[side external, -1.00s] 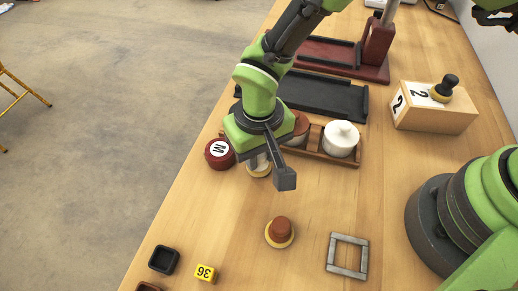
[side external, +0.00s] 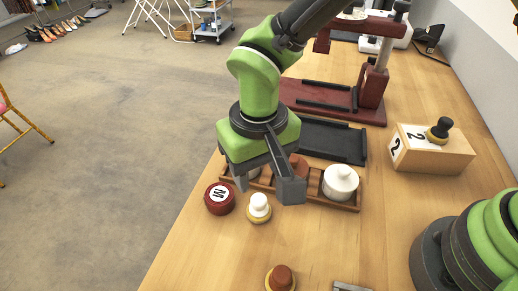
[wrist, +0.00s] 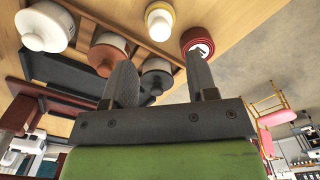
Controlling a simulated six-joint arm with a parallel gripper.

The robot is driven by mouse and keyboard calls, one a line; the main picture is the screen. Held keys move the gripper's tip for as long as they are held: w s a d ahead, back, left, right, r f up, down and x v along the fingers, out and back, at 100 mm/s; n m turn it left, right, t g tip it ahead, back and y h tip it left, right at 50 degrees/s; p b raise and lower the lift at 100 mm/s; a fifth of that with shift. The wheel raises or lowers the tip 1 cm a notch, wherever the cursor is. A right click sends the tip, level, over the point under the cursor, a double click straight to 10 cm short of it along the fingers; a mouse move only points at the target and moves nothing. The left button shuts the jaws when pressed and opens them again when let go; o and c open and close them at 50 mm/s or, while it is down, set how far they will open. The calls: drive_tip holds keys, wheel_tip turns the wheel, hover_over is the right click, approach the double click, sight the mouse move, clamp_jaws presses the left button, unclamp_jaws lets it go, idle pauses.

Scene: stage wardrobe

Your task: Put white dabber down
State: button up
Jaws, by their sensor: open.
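The white dabber (side external: 259,207), a white knob on a yellow base, stands upright on the wooden table, in front of the rack. It also shows in the wrist view (wrist: 159,22), near the top. My gripper (side external: 266,188) is open, with its two fingers spread and nothing visible between them. It hangs above the rack side of the dabber, apart from it. In the wrist view my gripper's fingers (wrist: 162,78) point up the picture, and the dabber lies beyond their tips.
A red tin marked M (side external: 220,198) stands just left of the dabber. The wooden rack (side external: 318,197) behind holds a white-lidded pot (side external: 341,182) and other pots. A brown dabber (side external: 281,279) is in front. A numbered box (side external: 437,160) stands right. Table right of the dabber is clear.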

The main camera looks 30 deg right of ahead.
sight(259, 199)
drive_tip(key=d+r+m+t+y, duration=0.1)
drive_tip(key=d+r, duration=0.5)
drive_tip(key=r, duration=0.6)
drive_tip(key=s+d+r+m+t, duration=0.1)
drive_tip(key=s+d+r+t, duration=0.2)
drive_tip(key=s+d, duration=0.3)
drive_tip(key=s+d+r+m+t+y, duration=0.1)
drive_tip(key=s+d+r+m+t, duration=0.1)
drive_tip(key=s+d+r, duration=0.3)
drive_tip(key=s+d+t, duration=0.1)
drive_tip(key=s+d, duration=0.1)
drive_tip(key=d, duration=0.1)
drive_tip(key=shift+d+r, duration=0.15)
drive_tip(key=shift+r, duration=0.25)
